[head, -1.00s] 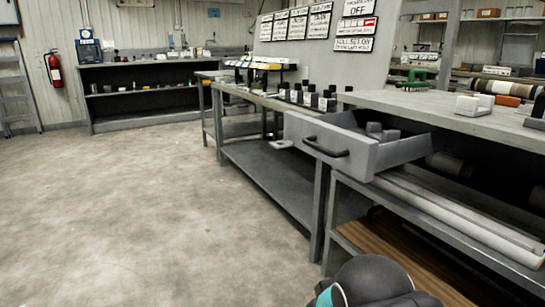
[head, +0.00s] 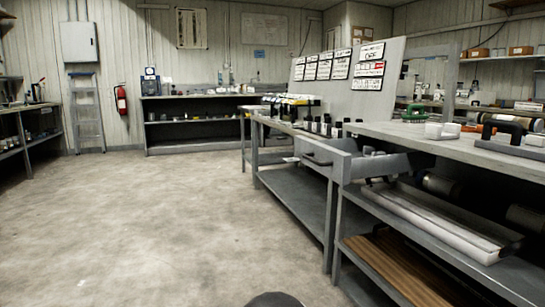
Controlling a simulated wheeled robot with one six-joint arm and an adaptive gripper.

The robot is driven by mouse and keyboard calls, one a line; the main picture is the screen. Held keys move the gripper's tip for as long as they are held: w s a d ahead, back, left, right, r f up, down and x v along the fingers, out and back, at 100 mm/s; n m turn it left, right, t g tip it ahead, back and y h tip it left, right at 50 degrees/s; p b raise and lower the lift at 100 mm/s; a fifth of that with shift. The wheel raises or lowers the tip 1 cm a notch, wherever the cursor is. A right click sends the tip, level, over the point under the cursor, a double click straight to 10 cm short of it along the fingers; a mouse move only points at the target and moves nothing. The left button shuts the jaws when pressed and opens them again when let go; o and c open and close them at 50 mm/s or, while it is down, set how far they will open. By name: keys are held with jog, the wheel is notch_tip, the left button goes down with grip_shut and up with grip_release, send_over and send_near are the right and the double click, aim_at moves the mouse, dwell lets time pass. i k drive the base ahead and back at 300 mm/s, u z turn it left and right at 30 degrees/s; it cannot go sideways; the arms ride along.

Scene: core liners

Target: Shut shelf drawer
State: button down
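The grey shelf drawer (head: 333,159) juts out to the left from under the top of the grey workbench in the head view. It is open, and some small grey items (head: 372,151) show inside it. Its front panel carries a dark handle (head: 313,160) that faces the open floor. My gripper is not in view. Only a dark rounded part of my arm shows at the bottom edge, low in front of the drawer and apart from it.
The workbench (head: 450,144) holds a green brush (head: 415,113) and white blocks. Long grey-white liners (head: 440,222) lie on its shelf, with brown boards below. Open concrete floor (head: 170,225) lies to the left. A dark shelf unit (head: 195,123) stands at the back.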

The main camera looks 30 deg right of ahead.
aim_at(342, 160)
jog(key=u, duration=0.25)
jog(key=i, duration=1.05)
jog(key=z, duration=0.8)
